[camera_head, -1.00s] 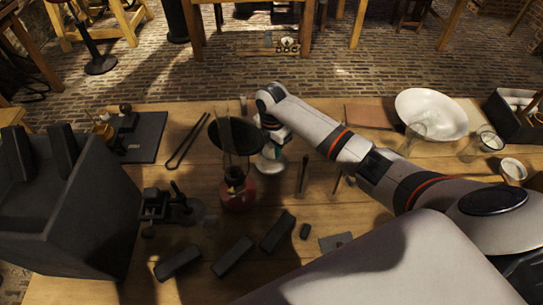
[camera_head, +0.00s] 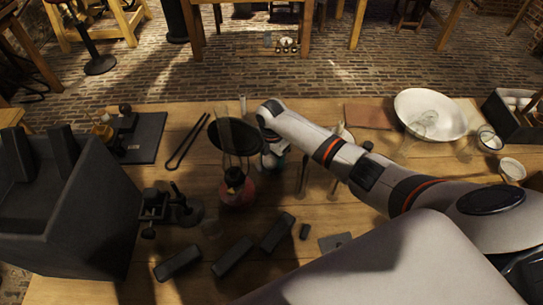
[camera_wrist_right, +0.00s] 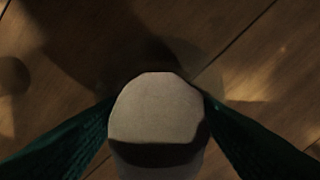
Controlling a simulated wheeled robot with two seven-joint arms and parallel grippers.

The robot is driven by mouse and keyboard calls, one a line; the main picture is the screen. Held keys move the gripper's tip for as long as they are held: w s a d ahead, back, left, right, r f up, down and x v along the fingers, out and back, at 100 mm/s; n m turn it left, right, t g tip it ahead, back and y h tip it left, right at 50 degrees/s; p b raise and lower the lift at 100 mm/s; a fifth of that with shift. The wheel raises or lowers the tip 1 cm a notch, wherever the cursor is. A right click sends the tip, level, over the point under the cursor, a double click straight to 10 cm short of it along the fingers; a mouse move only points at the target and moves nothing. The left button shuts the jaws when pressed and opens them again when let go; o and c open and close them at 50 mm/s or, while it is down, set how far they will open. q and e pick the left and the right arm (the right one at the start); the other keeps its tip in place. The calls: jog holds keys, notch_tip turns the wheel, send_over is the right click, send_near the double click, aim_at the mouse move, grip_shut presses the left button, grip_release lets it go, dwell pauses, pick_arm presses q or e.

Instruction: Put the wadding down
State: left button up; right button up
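The wadding (camera_wrist_right: 158,108) is a pale, rounded wad. In the right wrist view it sits between the green fingers of my right gripper (camera_wrist_right: 158,112), which touch it on both sides. Brown table boards show around it, with dark shadows; I cannot tell exactly how high it is above them. In the head view my right gripper (camera_head: 272,156) points down behind the lamp-like piece with a red base, and the wadding is largely hidden there. My left gripper is not in view.
The red-based glass piece (camera_head: 237,188) with a dark disc stands close left of my right gripper. Dark blocks (camera_head: 233,257) lie in front. A large dark box (camera_head: 75,215) stands at left. A white bowl (camera_head: 430,112) and glass jars are at right. Thin rods stand right of the gripper.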

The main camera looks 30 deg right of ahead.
notch_tip(320, 180, up, 12)
jog(key=shift+r+b, duration=0.15)
jog(key=shift+b, duration=0.15)
dwell(0.4)
dwell(0.4)
